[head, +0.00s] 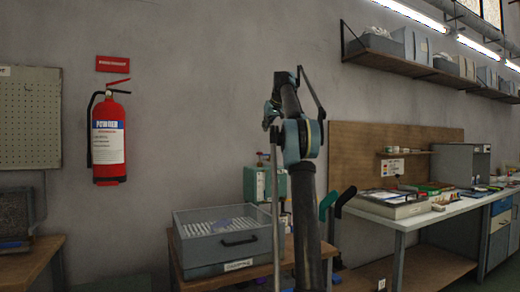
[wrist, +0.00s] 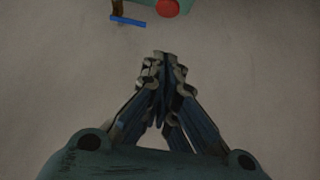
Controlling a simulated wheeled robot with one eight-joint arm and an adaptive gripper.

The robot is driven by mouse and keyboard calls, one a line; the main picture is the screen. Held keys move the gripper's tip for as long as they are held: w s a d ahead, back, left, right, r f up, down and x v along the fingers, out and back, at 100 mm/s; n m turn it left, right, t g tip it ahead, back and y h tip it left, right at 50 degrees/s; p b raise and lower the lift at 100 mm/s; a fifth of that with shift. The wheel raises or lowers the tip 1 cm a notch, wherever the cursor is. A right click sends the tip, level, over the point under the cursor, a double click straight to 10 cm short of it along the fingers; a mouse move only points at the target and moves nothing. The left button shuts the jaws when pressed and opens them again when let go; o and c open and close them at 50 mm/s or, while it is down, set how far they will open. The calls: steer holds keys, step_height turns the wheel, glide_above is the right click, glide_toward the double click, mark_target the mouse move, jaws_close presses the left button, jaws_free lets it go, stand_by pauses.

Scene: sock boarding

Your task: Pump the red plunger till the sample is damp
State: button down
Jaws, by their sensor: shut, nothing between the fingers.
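In the wrist view a red round knob (wrist: 168,7), likely the red plunger, shows at the top edge on a teal body (wrist: 140,3), partly cut off. My gripper (wrist: 162,58) points towards it, its fingers shut together and empty, apart from the knob. In the head view a teal device (head: 256,183) stands on a wooden table behind my arm, which hides part of it. A grey box (head: 224,264) beside it holds rows of pale items and a purple piece; I cannot tell whether this is the sample.
A blue bar (wrist: 128,21) sticks out beside the knob in the wrist view. A red fire extinguisher (head: 108,138) hangs on the wall at left. A long workbench (head: 420,222) with trays stands at right, under a wall shelf (head: 420,69).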

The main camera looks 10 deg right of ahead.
steer(key=shift+w, duration=0.1)
steer(key=x, duration=1.1)
steer(key=shift+s+d+f, duration=0.1)
steer(key=shift+s+f, duration=0.25)
steer(key=shift+s, duration=0.05)
steer(key=shift+f, duration=1.35)
steer(key=shift+s+f, duration=0.1)
steer(key=shift+f, duration=1.7)
